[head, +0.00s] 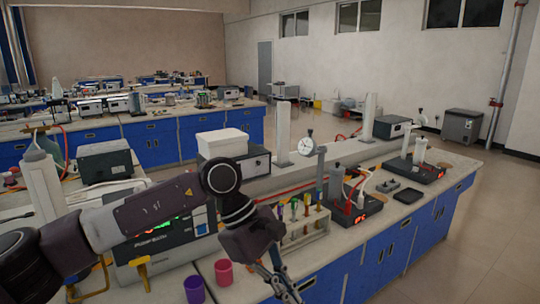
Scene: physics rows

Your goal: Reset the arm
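My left arm comes in from the left and reaches over the near lab bench (340,247). My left gripper (284,287) points down at the bench's front edge, close to a rack of tubes (303,228). Its fingers are small and dark against the blue cabinet front, so their opening is unclear. I see nothing clearly held in it. My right gripper is not in view.
A pink cup (223,272) and a purple cup (194,289) stand left of the gripper. A power supply (165,240) is partly behind my arm. A black device (355,209) stands right of the rack. Open floor (470,250) lies at the right.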

